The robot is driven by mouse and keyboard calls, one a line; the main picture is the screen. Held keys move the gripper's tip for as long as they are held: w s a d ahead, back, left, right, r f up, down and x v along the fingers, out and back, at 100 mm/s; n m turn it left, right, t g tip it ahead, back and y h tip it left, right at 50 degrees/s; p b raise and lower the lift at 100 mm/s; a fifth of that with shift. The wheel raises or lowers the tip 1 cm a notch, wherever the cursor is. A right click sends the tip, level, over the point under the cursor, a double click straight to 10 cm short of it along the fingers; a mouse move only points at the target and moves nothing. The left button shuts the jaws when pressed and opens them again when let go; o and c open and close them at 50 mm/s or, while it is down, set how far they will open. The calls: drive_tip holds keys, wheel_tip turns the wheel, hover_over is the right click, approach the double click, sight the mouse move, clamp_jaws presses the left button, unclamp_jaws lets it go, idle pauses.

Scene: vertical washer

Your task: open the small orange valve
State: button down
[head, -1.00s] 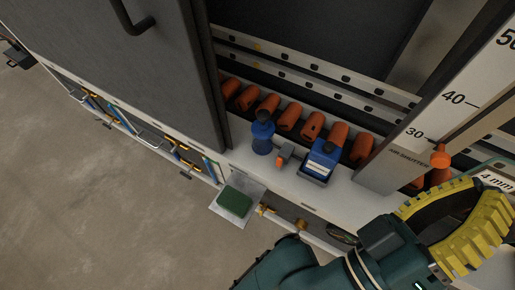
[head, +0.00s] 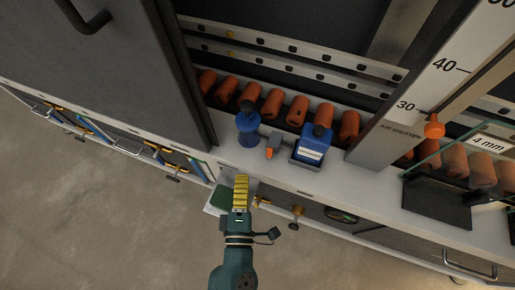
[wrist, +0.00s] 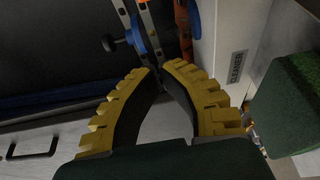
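Small orange-brown valve fittings show on the washer's lower front in the head view: one (head: 261,201) right of my gripper, another (head: 297,213) farther right. A small orange part on a grey block (head: 271,152) stands on the ledge beside the blue bottle. I cannot tell for certain which is the named valve. My gripper (head: 241,179) has yellow ribbed fingers and is in front of the ledge, below the blue bottle. In the wrist view its fingertips (wrist: 162,72) come together, with nothing visible held between them. An orange piece (wrist: 182,24) shows beyond them.
A blue bottle (head: 248,128) and a blue box (head: 311,148) stand on the white ledge before a row of orange cylinders (head: 273,102). An orange knob (head: 434,126) is by the scale. Floor at left is clear.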

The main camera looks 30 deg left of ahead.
sight(250, 135)
drive_tip(key=shift+w, duration=0.15)
drive_tip(key=x, duration=0.9)
drive_tip(key=shift+a, duration=0.1)
drive_tip(key=w+d+r+p, duration=0.1)
drive_tip(key=p, duration=0.2)
drive_tip(key=shift+w+p, duration=0.1)
drive_tip(key=shift+p, duration=0.2)
drive_tip(key=shift+d+f+p, duration=0.25)
drive_tip(key=shift+d+p, duration=0.75)
drive_tip(key=shift+d, duration=0.15)
drive_tip(key=shift+d+f+p, duration=0.15)
drive_tip(key=shift+d+p, duration=0.1)
drive_tip(key=shift+p, duration=0.05)
drive_tip(key=shift+f, duration=0.1)
